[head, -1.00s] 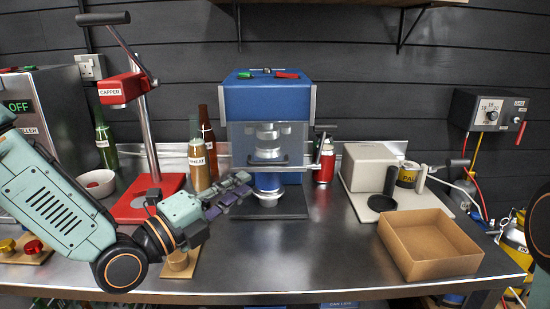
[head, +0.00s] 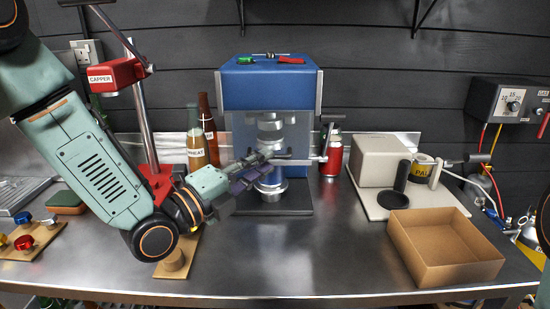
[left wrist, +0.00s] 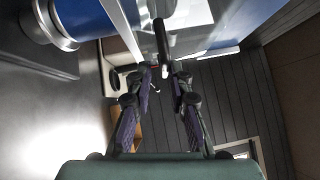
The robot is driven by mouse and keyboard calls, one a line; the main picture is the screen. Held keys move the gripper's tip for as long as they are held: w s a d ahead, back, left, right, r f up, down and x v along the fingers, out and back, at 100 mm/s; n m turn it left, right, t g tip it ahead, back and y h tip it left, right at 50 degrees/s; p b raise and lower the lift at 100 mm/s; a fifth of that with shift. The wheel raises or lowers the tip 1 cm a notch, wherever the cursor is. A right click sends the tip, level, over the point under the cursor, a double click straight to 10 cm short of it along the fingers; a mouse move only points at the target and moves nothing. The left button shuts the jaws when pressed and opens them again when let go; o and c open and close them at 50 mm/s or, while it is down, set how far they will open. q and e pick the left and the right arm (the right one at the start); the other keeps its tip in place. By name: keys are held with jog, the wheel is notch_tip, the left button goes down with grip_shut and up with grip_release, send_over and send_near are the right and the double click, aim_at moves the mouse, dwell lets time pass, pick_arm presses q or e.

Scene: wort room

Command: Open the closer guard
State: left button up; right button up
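The closer (head: 270,90) is a blue machine at the back middle of the bench. Its clear guard (head: 245,135) hangs down over the front, with a horizontal bar handle (head: 296,161) across it. My left gripper (head: 265,158) is in front of the guard at the bar's left part. In the left wrist view my left gripper's fingers (left wrist: 163,75) stand apart, with the dark bar (left wrist: 160,38) running between or just beyond their tips. I see no clear contact. The guard's pane (left wrist: 118,22) also shows there. The fingers hide part of the bar in the head view. My right gripper is out of view.
A lever (head: 325,140) and a red can (head: 332,155) are right of the closer. Bottles (head: 197,145) and the red capper (head: 115,76) stand left. A grey box-shaped device (head: 377,160) and an open cardboard box (head: 445,245) are on the right. The front middle of the bench is clear.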

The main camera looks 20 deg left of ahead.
aim_at(269, 143)
pick_arm(q)
jog(key=x, duration=0.3)
jog(key=shift+w+d+r, duration=0.15)
jog(key=shift+w+d, duration=0.05)
jog(key=shift+w, duration=0.05)
jog(key=shift+s+a+r, duration=0.25)
jog(key=shift+s, duration=0.25)
jog(key=shift+c, duration=0.5)
jog(key=shift+w+d+f, duration=0.15)
jog(key=shift+w, duration=0.1)
grip_shut()
